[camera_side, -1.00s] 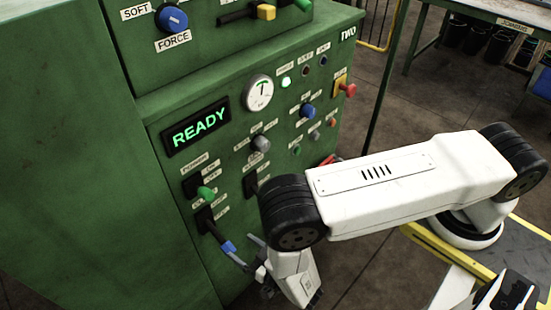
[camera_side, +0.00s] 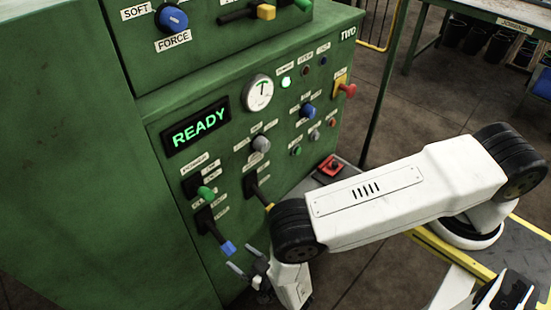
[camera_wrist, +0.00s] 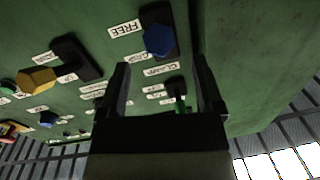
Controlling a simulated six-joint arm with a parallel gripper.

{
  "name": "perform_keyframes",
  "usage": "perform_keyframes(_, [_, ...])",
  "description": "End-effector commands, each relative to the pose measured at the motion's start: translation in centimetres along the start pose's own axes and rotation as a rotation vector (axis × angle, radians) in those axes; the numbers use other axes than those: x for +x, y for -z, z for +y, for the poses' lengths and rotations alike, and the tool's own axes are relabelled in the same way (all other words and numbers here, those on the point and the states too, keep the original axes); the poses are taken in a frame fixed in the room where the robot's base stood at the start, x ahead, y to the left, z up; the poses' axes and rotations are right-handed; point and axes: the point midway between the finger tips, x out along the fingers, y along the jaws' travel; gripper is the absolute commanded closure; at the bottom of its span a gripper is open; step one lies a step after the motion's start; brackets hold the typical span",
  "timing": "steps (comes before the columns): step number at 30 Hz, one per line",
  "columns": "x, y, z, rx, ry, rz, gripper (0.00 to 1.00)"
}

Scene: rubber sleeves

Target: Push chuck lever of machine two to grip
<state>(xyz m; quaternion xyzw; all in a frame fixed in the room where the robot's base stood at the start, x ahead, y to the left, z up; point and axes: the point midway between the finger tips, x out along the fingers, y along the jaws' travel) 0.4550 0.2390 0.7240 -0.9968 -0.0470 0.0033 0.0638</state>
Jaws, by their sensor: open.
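The blue-handled lever (camera_side: 228,247) sits low on machine two's green panel and slants down out of its black slot. In the wrist view, which looks upside down, its blue end (camera_wrist: 158,40) is beside the FREE label (camera_wrist: 125,29), with another label, apparently GRIP, nearer my gripper. My gripper (camera_side: 247,261) is open and empty, just below and right of the lever's end. In the wrist view my gripper (camera_wrist: 162,75) has its fingers spread, and the blue end shows beyond and between the tips. I see no clear contact.
A green-tipped lever (camera_side: 206,193) is just above, and a yellow-tipped lever (camera_side: 270,206) is to the right, close to my arm. The display (camera_side: 195,128) reads READY and a green lamp (camera_side: 286,82) is lit. A red button box (camera_side: 332,166) stands behind my arm.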

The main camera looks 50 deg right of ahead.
Motion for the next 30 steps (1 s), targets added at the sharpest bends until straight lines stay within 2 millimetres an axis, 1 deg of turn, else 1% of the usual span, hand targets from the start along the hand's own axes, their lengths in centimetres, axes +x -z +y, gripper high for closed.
perform_keyframes(9, [4.0, 0.1, 0.1, 0.002, -0.002, 0.003, 0.15])
perform_keyframes(13, [5.2, 0.1, 0.0, 0.002, -0.001, 0.002, 0.15])
perform_keyframes(18, [6.1, 0.1, 0.0, 0.0, 0.0, 0.0, 0.15])
perform_keyframes(27, [6.2, 0.1, 0.0, 0.0, 0.001, 0.0, 0.15])
perform_keyframes(29, [6.2, 0.1, 0.0, 0.0, 0.001, 0.0, 0.34])
perform_keyframes(30, [6.2, 0.1, 0.0, 0.0, 0.001, 0.0, 0.47])
